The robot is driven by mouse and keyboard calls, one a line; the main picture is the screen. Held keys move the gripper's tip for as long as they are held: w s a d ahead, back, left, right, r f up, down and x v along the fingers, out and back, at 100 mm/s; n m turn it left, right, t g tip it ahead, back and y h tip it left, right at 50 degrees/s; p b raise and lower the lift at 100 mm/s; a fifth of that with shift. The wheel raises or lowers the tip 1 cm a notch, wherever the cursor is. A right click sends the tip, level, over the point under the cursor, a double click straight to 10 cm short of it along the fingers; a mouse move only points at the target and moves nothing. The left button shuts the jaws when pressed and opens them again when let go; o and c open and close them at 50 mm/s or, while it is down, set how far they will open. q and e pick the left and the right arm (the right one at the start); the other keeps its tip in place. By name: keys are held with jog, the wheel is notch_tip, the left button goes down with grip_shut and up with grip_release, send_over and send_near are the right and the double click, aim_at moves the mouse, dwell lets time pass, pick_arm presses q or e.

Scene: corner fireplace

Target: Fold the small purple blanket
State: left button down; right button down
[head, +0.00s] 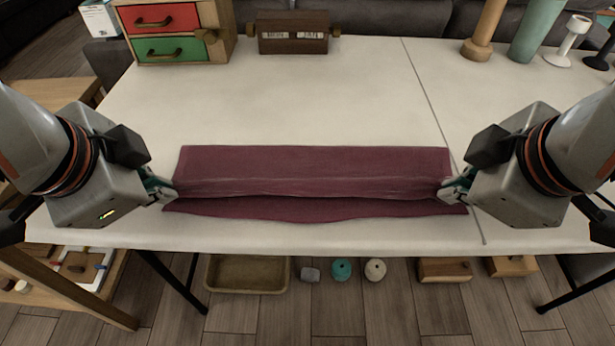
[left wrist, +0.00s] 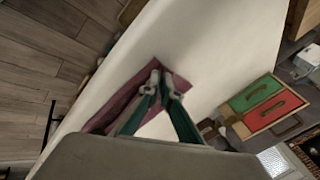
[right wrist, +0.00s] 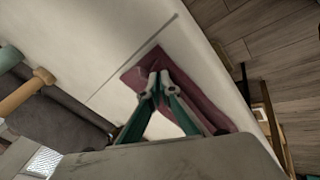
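The small purple blanket (head: 310,165) lies on the white table as a wide, flat strip, partly doubled over. A raised edge runs along its length, and a lower layer (head: 310,210) shows in front of it. My left gripper (head: 170,190) is at the left end of this raised edge. In the left wrist view its fingertips (left wrist: 164,78) are close together on the blanket's edge (left wrist: 120,103). My right gripper (head: 446,190) is at the right end, and in the right wrist view its fingertips (right wrist: 158,80) also come together on the blanket (right wrist: 185,80). The pinched cloth itself is mostly hidden.
The white table (head: 310,100) is clear behind the blanket. A drawer box (head: 170,30) and a dark wooden box (head: 292,32) stand at the back left. Cylinders and stands, including a green cylinder (head: 537,30), are at the back right. A tray (head: 247,274) lies below the table's front edge.

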pick_arm(q)
jog(key=c, duration=2)
grip_release()
pick_arm(e)
jog(key=c, duration=2)
grip_release()
